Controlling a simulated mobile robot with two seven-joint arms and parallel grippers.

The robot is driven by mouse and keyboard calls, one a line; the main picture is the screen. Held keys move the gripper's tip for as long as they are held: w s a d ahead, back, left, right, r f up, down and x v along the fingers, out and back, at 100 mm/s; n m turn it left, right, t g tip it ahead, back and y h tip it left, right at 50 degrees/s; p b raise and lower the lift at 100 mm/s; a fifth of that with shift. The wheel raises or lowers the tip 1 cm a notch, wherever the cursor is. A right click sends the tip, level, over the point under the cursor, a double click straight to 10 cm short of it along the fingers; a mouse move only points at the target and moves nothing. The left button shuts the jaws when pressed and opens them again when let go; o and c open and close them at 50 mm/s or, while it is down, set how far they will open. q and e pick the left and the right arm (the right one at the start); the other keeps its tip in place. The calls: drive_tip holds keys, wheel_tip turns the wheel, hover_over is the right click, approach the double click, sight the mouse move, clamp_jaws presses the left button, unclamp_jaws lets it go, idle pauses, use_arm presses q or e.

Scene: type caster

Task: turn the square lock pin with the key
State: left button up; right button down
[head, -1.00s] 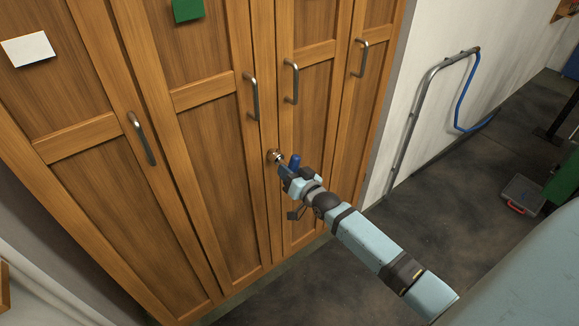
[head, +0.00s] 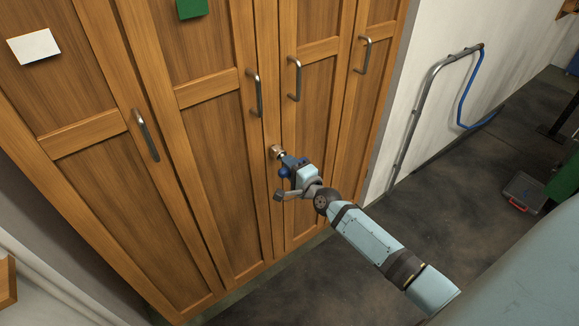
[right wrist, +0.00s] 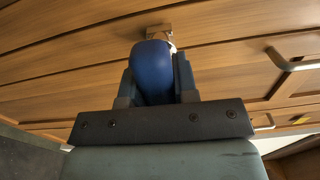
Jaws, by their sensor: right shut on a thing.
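The lock (head: 276,152), a small round metal fitting, sits on the wooden cabinet front below the handles. In the right wrist view its mount (right wrist: 158,32) shows just beyond the key. The key has a thick blue handle (right wrist: 152,70), which also shows in the head view (head: 284,173). My right gripper (head: 288,163) is shut on this blue handle, with one finger on each side in the right wrist view. The key's tip is at the lock; the handle and fingers hide how deep it sits. The square pin itself cannot be made out. My left gripper is not in view.
Tall wooden cabinet doors (head: 200,140) with bar handles (head: 255,93) surround the lock. A metal cart handle (head: 420,105) stands by the white wall at right. A grey case (head: 522,190) lies on the floor. The floor right of the cabinet is mostly free.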

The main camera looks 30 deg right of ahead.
drive_tip(key=shift+s+d, duration=0.1)
drive_tip(key=shift+s, duration=1.4)
drive_tip(key=shift+p, duration=0.3)
